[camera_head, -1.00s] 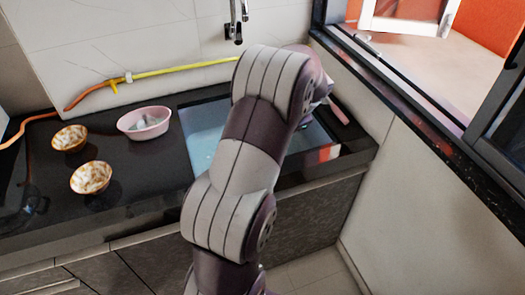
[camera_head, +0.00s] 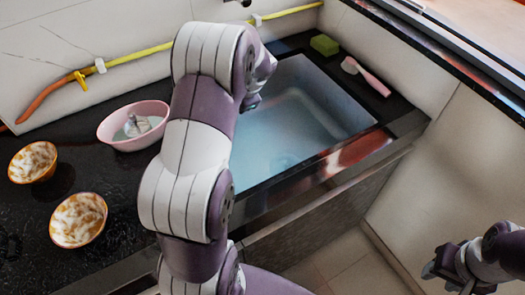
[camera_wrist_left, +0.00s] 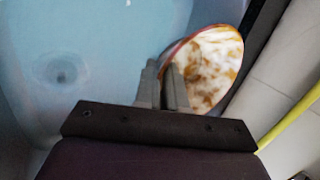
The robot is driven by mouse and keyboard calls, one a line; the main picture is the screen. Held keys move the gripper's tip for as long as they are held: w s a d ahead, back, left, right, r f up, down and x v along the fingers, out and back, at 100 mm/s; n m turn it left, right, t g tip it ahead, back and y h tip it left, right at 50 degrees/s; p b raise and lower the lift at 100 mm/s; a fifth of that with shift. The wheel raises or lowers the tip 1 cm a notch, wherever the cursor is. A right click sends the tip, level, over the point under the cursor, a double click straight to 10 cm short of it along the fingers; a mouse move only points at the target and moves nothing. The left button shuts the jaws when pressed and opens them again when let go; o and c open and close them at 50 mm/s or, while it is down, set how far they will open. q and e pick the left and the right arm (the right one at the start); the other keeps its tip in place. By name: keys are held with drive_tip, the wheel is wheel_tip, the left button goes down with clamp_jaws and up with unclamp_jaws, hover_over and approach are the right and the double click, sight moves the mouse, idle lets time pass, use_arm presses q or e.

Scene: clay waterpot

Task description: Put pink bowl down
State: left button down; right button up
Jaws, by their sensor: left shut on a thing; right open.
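The pink bowl (camera_head: 112,128) stands upright on the dark counter left of my left arm in the head view, with a greyish white thing inside that I cannot identify. My left gripper (camera_wrist_left: 166,75) is shut on the rim of an orange-and-white patterned bowl (camera_wrist_left: 212,62), not on the pink one. It holds that bowl tilted over the blue sink (camera_wrist_left: 85,30). In the head view my left arm hides the left gripper and the held bowl. My right gripper (camera_head: 436,270) is open and empty at the lower right, away from the counter.
Two more patterned bowls (camera_head: 33,162) (camera_head: 78,220) stand on the counter at left. The sink (camera_head: 290,120) is right of my left arm. A green sponge (camera_head: 324,44) and a pink-handled brush (camera_head: 366,76) lie beyond it. A yellow-orange hose (camera_head: 150,50) runs along the wall.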

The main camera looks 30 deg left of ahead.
use_arm(q)
drive_tip(key=f+b, duration=0.3)
drive_tip(key=f, duration=0.3)
drive_tip(key=f+b, duration=0.4)
drive_tip(key=f, duration=0.3)
drive_tip(key=d+f+b, duration=0.1)
drive_tip(key=f+b, duration=0.2)
drive_tip(key=f, duration=0.3)
drive_tip(key=shift+s+f, duration=0.35)
drive_tip(key=shift+f, duration=0.05)
drive_tip(key=shift+a+f, duration=0.1)
drive_tip(key=shift+f, duration=0.1)
drive_tip(key=c, duration=1.6)
unclamp_jaws()
drive_tip(key=shift+f+b, duration=0.1)
drive_tip(key=shift+b, duration=0.2)
drive_tip(key=shift+c, duration=0.2)
drive_tip(key=o, duration=0.4)
use_arm(e)
wheel_tip(320, 180, down, 12)
drive_tip(key=shift+s+d+f, duration=0.25)
drive_tip(key=shift+s, duration=0.2)
use_arm(q)
drive_tip(key=shift+r, duration=0.2)
drive_tip(key=p+v, duration=0.3)
drive_tip(key=v, duration=0.9)
use_arm(e)
wheel_tip(320, 180, up, 4)
drive_tip(key=shift+f, duration=0.25)
